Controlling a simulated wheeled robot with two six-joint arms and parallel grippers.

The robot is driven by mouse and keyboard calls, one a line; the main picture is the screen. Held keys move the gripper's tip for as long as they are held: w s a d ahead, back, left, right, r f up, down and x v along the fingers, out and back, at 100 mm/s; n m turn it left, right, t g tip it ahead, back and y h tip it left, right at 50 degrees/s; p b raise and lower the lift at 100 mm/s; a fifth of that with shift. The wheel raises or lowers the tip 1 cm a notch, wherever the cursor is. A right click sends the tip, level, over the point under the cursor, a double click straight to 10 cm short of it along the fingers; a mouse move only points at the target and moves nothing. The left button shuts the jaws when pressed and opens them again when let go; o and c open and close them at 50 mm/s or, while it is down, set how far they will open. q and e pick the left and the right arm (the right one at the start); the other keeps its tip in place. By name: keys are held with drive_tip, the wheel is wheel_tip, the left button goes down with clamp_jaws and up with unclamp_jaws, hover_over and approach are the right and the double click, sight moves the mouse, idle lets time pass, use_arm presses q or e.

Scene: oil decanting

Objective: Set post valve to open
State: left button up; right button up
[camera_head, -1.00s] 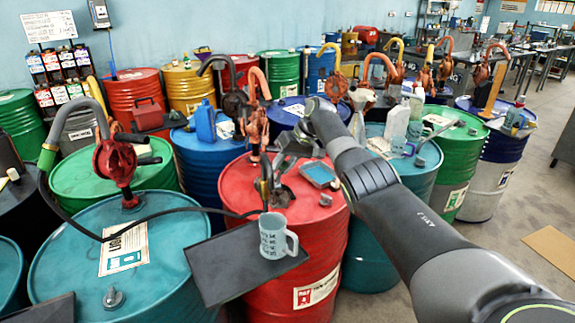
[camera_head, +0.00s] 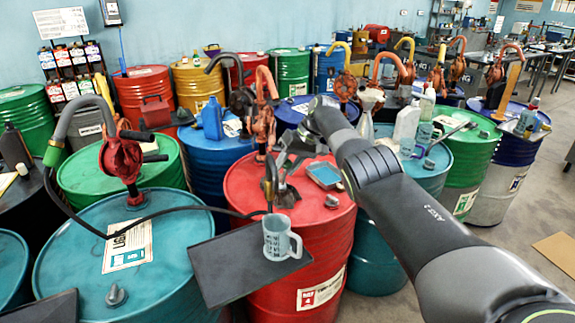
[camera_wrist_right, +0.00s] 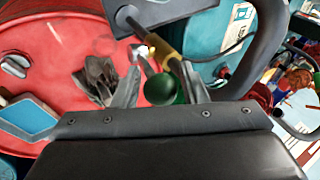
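A thin dark post valve (camera_head: 268,183) stands at the front of the red drum (camera_head: 240,190), above a clear measuring mug (camera_head: 278,238). In the right wrist view a green round knob (camera_wrist_right: 160,88) sits at the end of a yellow sleeve (camera_wrist_right: 164,50); it looks like the valve's handle end. My right gripper (camera_wrist_right: 160,90) is open, with one finger on each side of the knob and gaps visible. In the head view my right gripper (camera_head: 291,152) is over the red drum, just behind the post, partly hidden by its own arm. My left gripper is not in view.
The mug stands on a dark tray (camera_head: 212,268) at the drum's front. A blue-screened device (camera_head: 323,174) and a dark crumpled cloth (camera_wrist_right: 98,80) lie beside the gripper.

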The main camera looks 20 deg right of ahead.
drive_tip(key=shift+o, duration=0.9)
drive_tip(key=shift+w, duration=0.1)
drive_tip(key=shift+r, duration=0.1)
drive_tip(key=b+v, duration=0.1)
drive_tip(key=v, duration=1.6)
drive_tip(key=shift+r, duration=0.15)
drive_tip(key=shift+c, duration=0.3)
